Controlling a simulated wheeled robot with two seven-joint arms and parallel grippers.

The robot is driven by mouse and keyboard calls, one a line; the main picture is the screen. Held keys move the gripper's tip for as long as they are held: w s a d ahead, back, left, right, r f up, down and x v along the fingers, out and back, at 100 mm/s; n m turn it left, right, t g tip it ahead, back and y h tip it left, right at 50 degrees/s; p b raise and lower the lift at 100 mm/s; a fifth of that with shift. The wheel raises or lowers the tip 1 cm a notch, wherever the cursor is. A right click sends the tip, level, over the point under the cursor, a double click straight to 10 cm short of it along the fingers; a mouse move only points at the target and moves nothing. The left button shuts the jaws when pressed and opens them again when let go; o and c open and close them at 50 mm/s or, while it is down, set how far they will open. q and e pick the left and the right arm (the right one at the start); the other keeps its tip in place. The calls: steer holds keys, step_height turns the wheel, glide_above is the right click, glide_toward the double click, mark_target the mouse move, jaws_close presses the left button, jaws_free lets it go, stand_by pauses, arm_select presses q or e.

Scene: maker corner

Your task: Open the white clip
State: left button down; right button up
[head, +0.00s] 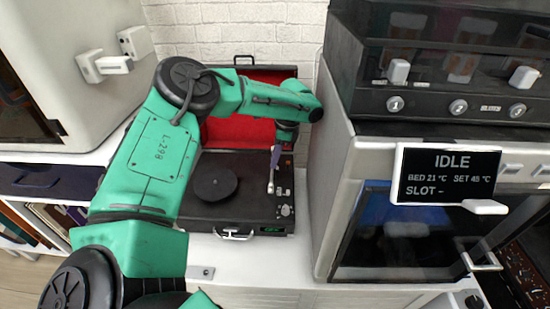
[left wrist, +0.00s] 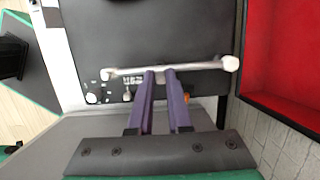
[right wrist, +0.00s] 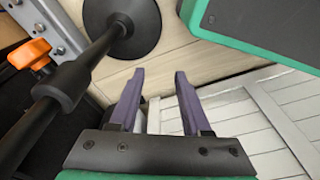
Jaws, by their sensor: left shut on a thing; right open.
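A record player (head: 215,205) in a black case with its red-lined lid raised stands on the white counter. A thin white tonearm (head: 271,180) lies along its right side; in the left wrist view it is a white bar (left wrist: 200,67) with a round knob at its right end. A small white piece (left wrist: 106,76) at the bar's left end may be the clip; I cannot tell whether it is open. My left gripper (left wrist: 160,74) is shut on the bar at mid-length; it also shows in the head view (head: 275,152). My right gripper (right wrist: 155,80) is open and empty.
A machine with an IDLE display (head: 448,175) stands close on the right, and a pale cabinet (head: 50,40) on the left. The right wrist view shows a black pole (right wrist: 65,88), an orange handle (right wrist: 29,54) and white slatted panels (right wrist: 250,125).

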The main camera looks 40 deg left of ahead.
arm_select(q)
steer(key=c, duration=0.8)
jaws_free()
steer(key=shift+c, duration=0.2)
steer(key=shift+r, duration=0.3)
steer(key=s+a+p+v, duration=0.1)
steer(key=p+v, duration=0.1)
steer(key=v, duration=0.7)
steer(key=s+a+r+p+v, duration=0.1)
steer(key=a+p+v, duration=0.1)
steer(key=v, duration=0.8)
steer(key=shift+s+a, duration=0.2)
steer(key=shift+s, duration=0.1)
arm_select(e)
steer(key=s+d+f, duration=0.2)
steer(key=s+f, duration=0.3)
steer(key=s, duration=0.1)
steer(key=shift+s+f, duration=0.2)
steer(key=shift+s, duration=0.1)
